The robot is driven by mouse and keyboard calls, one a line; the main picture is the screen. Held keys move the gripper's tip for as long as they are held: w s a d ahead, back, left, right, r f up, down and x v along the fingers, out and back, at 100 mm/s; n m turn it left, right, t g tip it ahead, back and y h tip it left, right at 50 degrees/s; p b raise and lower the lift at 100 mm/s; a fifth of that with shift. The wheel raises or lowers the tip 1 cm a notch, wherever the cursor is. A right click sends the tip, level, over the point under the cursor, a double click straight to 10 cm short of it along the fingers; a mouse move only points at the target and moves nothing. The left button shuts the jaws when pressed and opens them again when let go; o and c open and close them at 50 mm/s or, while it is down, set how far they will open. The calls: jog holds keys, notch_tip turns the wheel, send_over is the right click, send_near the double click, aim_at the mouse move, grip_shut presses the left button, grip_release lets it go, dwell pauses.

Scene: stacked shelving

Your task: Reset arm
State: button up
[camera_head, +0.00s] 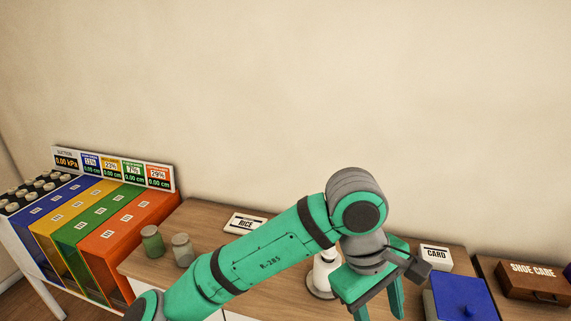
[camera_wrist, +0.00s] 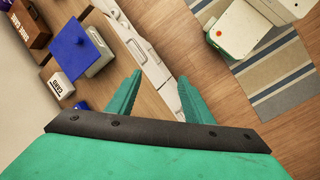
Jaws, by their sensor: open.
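My green arm reaches across the lower middle of the head view and bends down at its dark grey wrist. My gripper (camera_head: 379,304) is open, with its fingers pointing down over the front part of the wooden counter (camera_head: 205,217). In the wrist view my gripper (camera_wrist: 160,82) shows two green fingers spread apart with nothing between them. The counter's edge and white front lie beyond the fingers. In the head view, a white object (camera_head: 322,272) stands on the counter behind my gripper, partly hidden by the arm.
A blue-lidded box (camera_head: 462,298), a CARD sign (camera_head: 435,255) and a SHOE CARE box (camera_head: 534,282) are on the right. Two jars, one green (camera_head: 152,242) and one grey (camera_head: 182,251), and a RICE sign (camera_head: 245,223) are on the left, beside coloured bins (camera_head: 112,225).

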jog(key=w+d+t+h, duration=0.3)
jog(key=d+h, duration=0.3)
jog(key=d, duration=0.1)
jog(key=w+d+t+h, duration=0.2)
jog(key=w+d+h, duration=0.2)
jog(key=d+h, duration=0.3)
jog(key=a+f+n+t+y, duration=0.7)
jog(key=a+f+t, duration=0.55)
jog(key=f, duration=0.45)
jog(key=s+a+f+m+y, duration=0.3)
jog(key=s+a+f+y, duration=0.4)
jog(key=s+a+f, duration=0.4)
jog(key=s+a+m+y, duration=0.1)
jog(key=s+a+m, duration=0.2)
jog(key=s, duration=0.6)
jog(key=s+a+m+y, duration=0.1)
jog(key=s+a+m, duration=0.3)
jog(key=s, duration=0.5)
jog(key=r+m+g, duration=0.1)
jog(key=m, duration=0.1)
jog(key=shift+s+a+m+y, duration=0.15)
jog(key=shift+a+m+y, duration=0.05)
jog(key=shift+m+y, duration=0.1)
